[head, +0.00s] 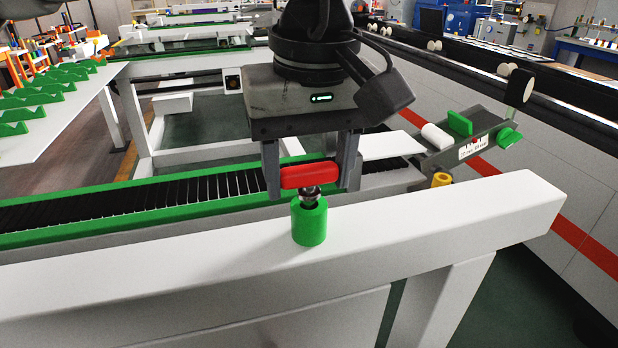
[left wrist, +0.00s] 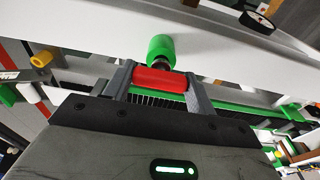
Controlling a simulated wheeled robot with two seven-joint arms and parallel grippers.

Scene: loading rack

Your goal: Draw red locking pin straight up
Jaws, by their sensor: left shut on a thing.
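The red locking pin (head: 310,175) has a red crossbar handle and a metal shaft below it. My left gripper (head: 312,180) is shut on the red handle, with one finger at each end of it. The pin's dark metal shaft shows between the handle and the green socket (head: 309,222) on the white beam (head: 440,222). The shaft's lower end is hidden, apparently in the socket. In the left wrist view the red handle (left wrist: 160,80) lies between the fingers, with the green socket (left wrist: 161,49) beyond it. My right gripper is not in view.
A green-edged roller conveyor (head: 150,208) runs behind the beam. A yellow knob (head: 441,179) and a grey bracket with green blocks (head: 470,140) stand to the right. A dark rail (head: 450,50) runs along the back right. Green ridged holders (head: 40,95) lie on a white panel at left.

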